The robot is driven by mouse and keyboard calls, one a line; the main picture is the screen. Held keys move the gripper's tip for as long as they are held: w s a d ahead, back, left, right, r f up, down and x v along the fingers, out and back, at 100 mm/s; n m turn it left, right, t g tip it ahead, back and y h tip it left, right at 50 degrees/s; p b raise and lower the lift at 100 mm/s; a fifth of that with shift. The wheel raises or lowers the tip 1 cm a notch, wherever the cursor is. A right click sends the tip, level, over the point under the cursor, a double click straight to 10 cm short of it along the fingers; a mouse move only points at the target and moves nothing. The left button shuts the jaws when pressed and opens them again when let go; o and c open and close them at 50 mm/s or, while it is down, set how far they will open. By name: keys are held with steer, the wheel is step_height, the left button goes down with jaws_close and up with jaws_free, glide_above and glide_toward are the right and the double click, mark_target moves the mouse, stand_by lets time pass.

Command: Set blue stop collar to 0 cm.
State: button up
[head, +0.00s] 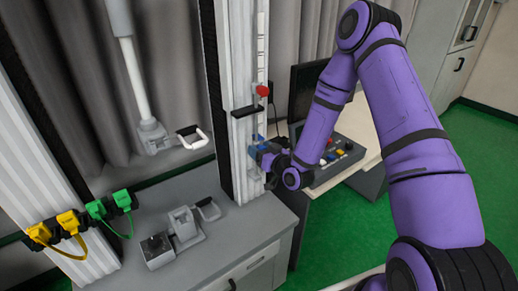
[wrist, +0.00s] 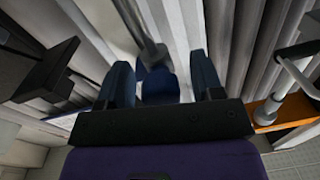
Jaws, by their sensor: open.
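The blue stop collar (head: 257,137) sits low on the white scaled rail of the upright column, mostly hidden behind my gripper in the head view. In the wrist view the blue collar (wrist: 158,87) shows between my two fingers, with a grey post above it. My gripper (head: 264,150) is at the collar's height, close against the column. In the wrist view my gripper (wrist: 160,68) is open, one finger on each side of the collar, with gaps visible. The scale marks near the collar are too small to read.
A red knob (head: 262,90) and a black bracket (head: 245,111) are on the column above. A control box (head: 338,160) with coloured buttons stands on the desk at right. A grey clamp device (head: 184,224) stands on the grey cabinet. Yellow and green connectors hang at left.

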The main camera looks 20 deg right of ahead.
mark_target(259, 146)
steer(key=shift+w+a, duration=0.15)
steer(key=shift+w, duration=0.3)
jaws_close()
step_height(259, 146, up, 12)
steer(key=shift+a+r, duration=0.1)
steer(key=shift+r, duration=0.15)
stand_by(0.5)
steer(key=shift+c, duration=0.6)
jaws_free()
steer(key=shift+r, duration=0.1)
steer(key=shift+o, duration=0.6)
steer(key=shift+s, duration=0.1)
